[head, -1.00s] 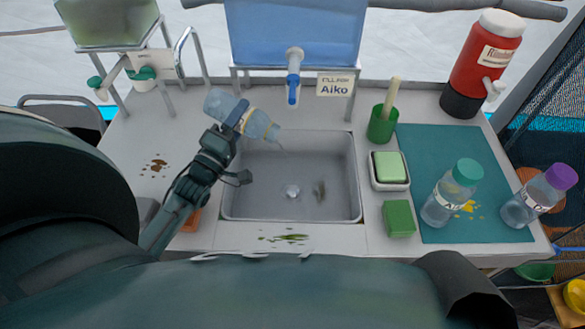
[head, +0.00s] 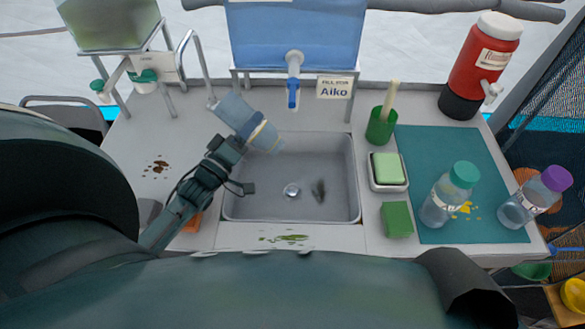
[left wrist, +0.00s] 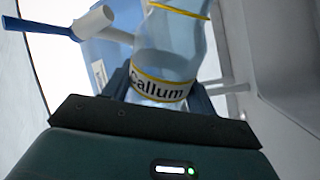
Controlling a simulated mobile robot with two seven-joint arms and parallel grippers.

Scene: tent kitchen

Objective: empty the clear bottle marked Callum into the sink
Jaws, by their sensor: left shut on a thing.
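My left gripper (head: 240,136) is shut on a clear bottle (head: 266,137) and holds it over the back left part of the sink (head: 292,212). The bottle is tilted, with its mouth end pointing down and right over the basin. In the left wrist view the bottle (left wrist: 170,50) sits between the fingers (left wrist: 160,90), and its yellow-edged label reads "Callum". No stream from the mouth can be made out now. A dark smudge (head: 319,191) lies in the basin beside the drain (head: 291,190). My right gripper is not in view.
A blue tank (head: 295,35) with a tap (head: 293,80) stands behind the sink. A green cup (head: 381,126), soap dish (head: 388,171) and green sponge (head: 397,219) stand right of it. Bottles with teal (head: 465,174) and purple (head: 557,178) caps stand further right. A red jug (head: 485,65) is at the back right.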

